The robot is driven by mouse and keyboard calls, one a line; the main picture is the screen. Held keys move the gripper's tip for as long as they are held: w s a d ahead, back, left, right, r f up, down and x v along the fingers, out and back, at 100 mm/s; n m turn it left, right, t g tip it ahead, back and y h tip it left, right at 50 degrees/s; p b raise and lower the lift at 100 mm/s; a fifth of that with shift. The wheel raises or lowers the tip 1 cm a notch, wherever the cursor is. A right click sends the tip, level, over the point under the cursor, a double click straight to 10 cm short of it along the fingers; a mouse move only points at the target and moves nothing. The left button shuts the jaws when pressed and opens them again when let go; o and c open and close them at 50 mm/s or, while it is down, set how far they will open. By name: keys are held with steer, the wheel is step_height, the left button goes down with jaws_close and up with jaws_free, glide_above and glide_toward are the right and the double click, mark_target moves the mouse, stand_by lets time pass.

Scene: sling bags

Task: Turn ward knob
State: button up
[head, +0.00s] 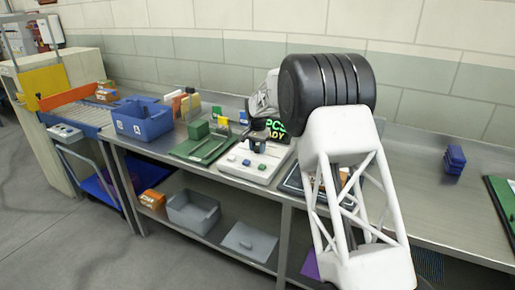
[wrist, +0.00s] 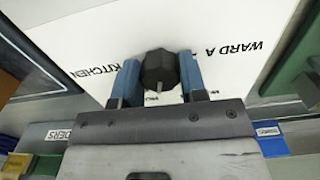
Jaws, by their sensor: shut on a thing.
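The ward knob (wrist: 159,70) is a dark, many-sided knob on a white panel (wrist: 215,30), seen in the wrist view. The panel has printed labels around the knob, including "WARD A" and "KITCHEN"; smaller labels near the fingers are partly hidden. My gripper (wrist: 157,82) is shut on the knob, with one blue finger on each side of it. A light pointer mark shows on the knob's lower part. In the head view the white panel unit (head: 240,165) stands on the bench, and my gripper (head: 257,138) is over it; the knob is hidden there.
A blue bin marked A (head: 142,122) and a green tray (head: 198,150) stand left of the panel. A small blue block (head: 454,160) sits on the clear bench at right.

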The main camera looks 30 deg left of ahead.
mark_target(258, 147)
steer(key=n, duration=0.9)
steer(key=shift+r, duration=0.1)
stand_by(0.3)
steer(key=o, duration=0.9)
steer(key=shift+o, duration=0.2)
steer(key=shift+r, duration=3.85)
steer(key=shift+d, duration=0.1)
